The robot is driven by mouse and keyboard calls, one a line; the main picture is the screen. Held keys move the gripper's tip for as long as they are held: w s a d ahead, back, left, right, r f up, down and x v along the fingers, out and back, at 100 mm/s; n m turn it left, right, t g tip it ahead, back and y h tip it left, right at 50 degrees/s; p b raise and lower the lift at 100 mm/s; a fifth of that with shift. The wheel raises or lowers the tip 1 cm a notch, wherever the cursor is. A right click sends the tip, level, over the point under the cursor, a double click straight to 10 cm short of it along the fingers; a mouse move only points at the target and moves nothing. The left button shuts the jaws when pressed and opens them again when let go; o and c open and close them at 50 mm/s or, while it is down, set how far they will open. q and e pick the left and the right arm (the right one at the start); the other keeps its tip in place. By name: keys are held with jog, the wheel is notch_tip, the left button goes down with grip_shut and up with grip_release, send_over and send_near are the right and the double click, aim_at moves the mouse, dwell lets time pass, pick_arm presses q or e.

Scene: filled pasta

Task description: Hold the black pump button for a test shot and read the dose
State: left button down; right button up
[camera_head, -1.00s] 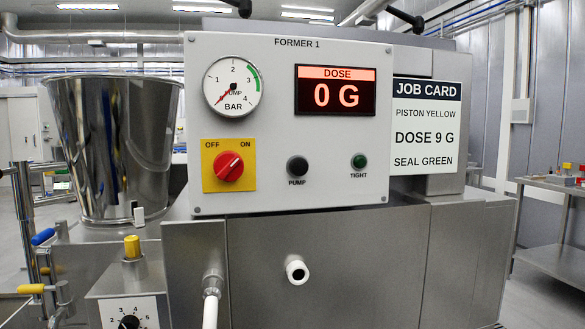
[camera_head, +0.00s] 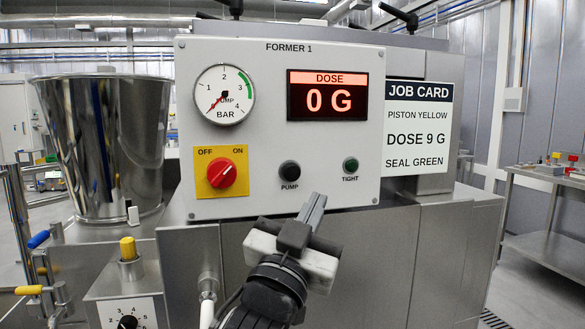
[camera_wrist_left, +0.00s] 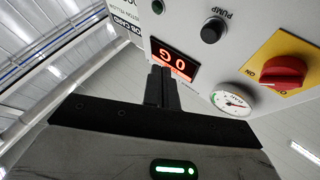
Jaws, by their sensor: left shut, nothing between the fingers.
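The black pump button (camera_head: 289,171) sits on the white FORMER 1 panel (camera_head: 330,50), above the label PUMP; it also shows in the left wrist view (camera_wrist_left: 213,30). My left gripper (camera_head: 317,199) comes up from below, shut and empty. Its tips show to the right of and below the button, apart from it in the picture; their distance from the panel is hard to tell. In the left wrist view the fingertips (camera_wrist_left: 162,72) overlap the edge of the display, clear of the button. The red dose display (camera_head: 327,95) reads 0 G. My right gripper is out of view.
The job card (camera_head: 418,125) reads piston yellow, dose 9 G, seal green. The gauge (camera_head: 224,95) needle sits near zero. The red OFF/ON knob (camera_head: 222,173) is left of the pump button, the dark green TIGHT lamp (camera_head: 350,166) right. A steel hopper (camera_head: 105,145) stands left.

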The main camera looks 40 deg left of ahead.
aim_at(299, 168)
pick_arm(q)
jog(key=shift+s+a+r+y, duration=0.1)
jog(key=shift+s+r+y, duration=0.05)
jog(key=shift+r, duration=0.25)
jog(key=shift+s+a+r+y, duration=0.1)
jog(key=shift+s+r+y, duration=0.05)
jog(key=shift+r, duration=0.25)
jog(key=shift+w, duration=0.1)
jog(key=shift+w+a, duration=1.4)
jog(key=shift+a, duration=0.3)
jog(key=shift+w+a, duration=1.4)
jog(key=shift+a, duration=0.25)
jog(key=shift+w+a, duration=0.25)
jog(key=shift+a, duration=0.1)
jog(key=shift+w+a+p, duration=0.3)
jog(key=shift+p, duration=0.05)
jog(key=shift+s+d, duration=0.1)
jog(key=shift+d, duration=0.05)
dwell(2.7)
jog(key=shift+s+d, duration=0.45)
jog(key=shift+d, duration=0.05)
